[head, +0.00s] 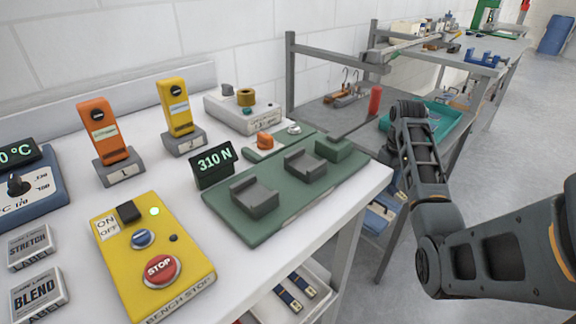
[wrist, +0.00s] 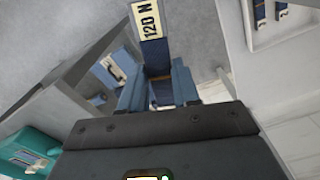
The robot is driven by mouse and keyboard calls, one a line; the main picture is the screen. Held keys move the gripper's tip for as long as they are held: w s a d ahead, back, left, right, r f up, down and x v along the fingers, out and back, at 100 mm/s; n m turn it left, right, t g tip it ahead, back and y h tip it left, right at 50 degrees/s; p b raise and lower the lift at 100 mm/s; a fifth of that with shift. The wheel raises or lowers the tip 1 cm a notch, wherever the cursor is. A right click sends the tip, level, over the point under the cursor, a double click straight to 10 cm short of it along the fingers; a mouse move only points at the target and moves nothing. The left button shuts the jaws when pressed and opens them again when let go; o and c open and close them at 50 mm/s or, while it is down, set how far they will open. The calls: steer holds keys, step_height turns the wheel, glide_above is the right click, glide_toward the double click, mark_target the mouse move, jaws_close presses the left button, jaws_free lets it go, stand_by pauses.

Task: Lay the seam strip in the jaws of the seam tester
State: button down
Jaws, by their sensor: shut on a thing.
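The seam tester is a green base (head: 270,225) on the white bench, with a dark display reading 310 N (head: 212,165). Its two grey jaw blocks (head: 254,197) (head: 305,163) stand apart, with no strip visible between them. My gripper (wrist: 158,88) is shut on a dark blue seam strip (wrist: 155,52) in the wrist view. The strip sticks out past the fingers and bears a cream label reading 120 N (wrist: 147,20). In the head view my arm stands right of the tester, and the fingers and strip cannot be made out there.
A yellow stop box (head: 150,255) and orange (head: 104,135) and yellow (head: 177,108) stands occupy the bench to the left. A red-handled lever (head: 374,100) rises behind the tester. A teal tray (head: 440,122) lies on the grey table. More strips (head: 295,290) lie below the bench.

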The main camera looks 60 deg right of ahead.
steer(key=w+d+r+n+p, duration=0.1)
steer(key=w+d+r+n, duration=0.1)
steer(key=w+r, duration=0.6)
steer(key=w+d+r+n+p, duration=0.2)
steer(key=w+r, duration=0.3)
steer(key=r, duration=0.7)
steer(key=w+a+r+n+p, duration=0.25)
steer(key=a+r+n, duration=0.35)
steer(key=r, duration=0.4)
steer(key=a+r+n+p, duration=0.1)
steer(key=a+r+n, duration=0.15)
steer(key=a, duration=0.35)
steer(key=a+r+n+p, duration=0.1)
steer(key=a+n, duration=0.2)
steer(key=a, duration=0.2)
steer(key=s+a+n+p, duration=0.2)
steer(key=s+a+n, duration=0.5)
steer(key=a, duration=0.4)
steer(key=p, duration=0.2)
glide_toward(284, 184)
steer(key=shift+s+d+m, duration=0.25)
steer(key=shift+m, duration=0.2)
steer(key=shift+w+a+f, duration=0.25)
steer(key=shift+a+f, duration=0.05)
steer(key=shift+f, duration=2.05)
steer(key=shift+f, duration=0.1)
